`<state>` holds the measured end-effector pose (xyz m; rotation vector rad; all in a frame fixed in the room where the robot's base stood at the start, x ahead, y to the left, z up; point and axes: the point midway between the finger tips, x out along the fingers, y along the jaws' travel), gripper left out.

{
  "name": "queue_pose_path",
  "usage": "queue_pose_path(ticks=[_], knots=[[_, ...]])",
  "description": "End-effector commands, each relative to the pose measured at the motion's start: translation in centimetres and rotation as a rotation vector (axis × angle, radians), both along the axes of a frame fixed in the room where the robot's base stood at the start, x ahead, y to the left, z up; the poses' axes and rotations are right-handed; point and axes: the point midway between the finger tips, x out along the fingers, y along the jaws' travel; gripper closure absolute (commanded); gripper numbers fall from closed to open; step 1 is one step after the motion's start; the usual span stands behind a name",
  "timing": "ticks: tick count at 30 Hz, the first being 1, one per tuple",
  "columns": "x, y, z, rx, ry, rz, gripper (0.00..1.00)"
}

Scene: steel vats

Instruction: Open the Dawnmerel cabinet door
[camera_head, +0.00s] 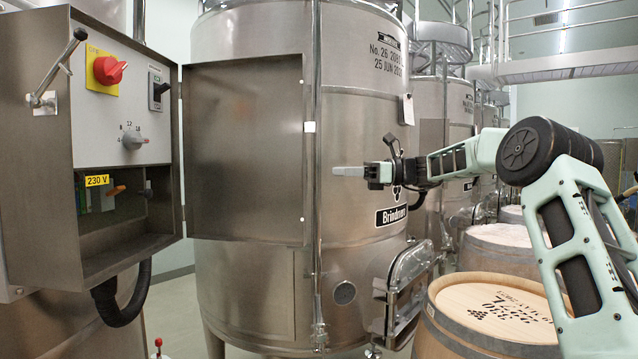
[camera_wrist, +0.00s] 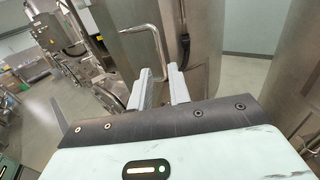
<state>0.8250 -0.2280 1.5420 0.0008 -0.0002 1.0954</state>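A steel electrical cabinet (camera_head: 58,160) stands at the left of the head view. Its door (camera_head: 246,150) is swung wide open to the right on the hinge side, and the controls inside are exposed. I see no Dawnmerel name on it. My gripper (camera_head: 338,171) is to the right of the door's free edge, in front of a steel vat, and points left. In the wrist view my gripper (camera_wrist: 159,72) has its two fingers apart with nothing held between them. A bent metal bar (camera_wrist: 155,40) shows beyond the fingers; I cannot tell what it belongs to.
The large vat (camera_head: 355,100), labelled "Brind…", stands behind the door and gripper. Wooden barrels (camera_head: 490,305) stand at the lower right near my arm. A lever (camera_head: 65,65) juts from the cabinet's left, and a black hose (camera_head: 125,300) hangs below it.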

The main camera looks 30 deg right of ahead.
Motion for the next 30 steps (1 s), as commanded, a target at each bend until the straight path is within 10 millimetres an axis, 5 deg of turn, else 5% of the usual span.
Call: queue_pose_path(ticks=[10, 30], knots=[[-2.6, -5.2, -0.1, -0.001, -0.002, -0.002, 0.81], [-3.0, -5.8, 0.0, 0.0, -0.001, 0.0, 0.81]])
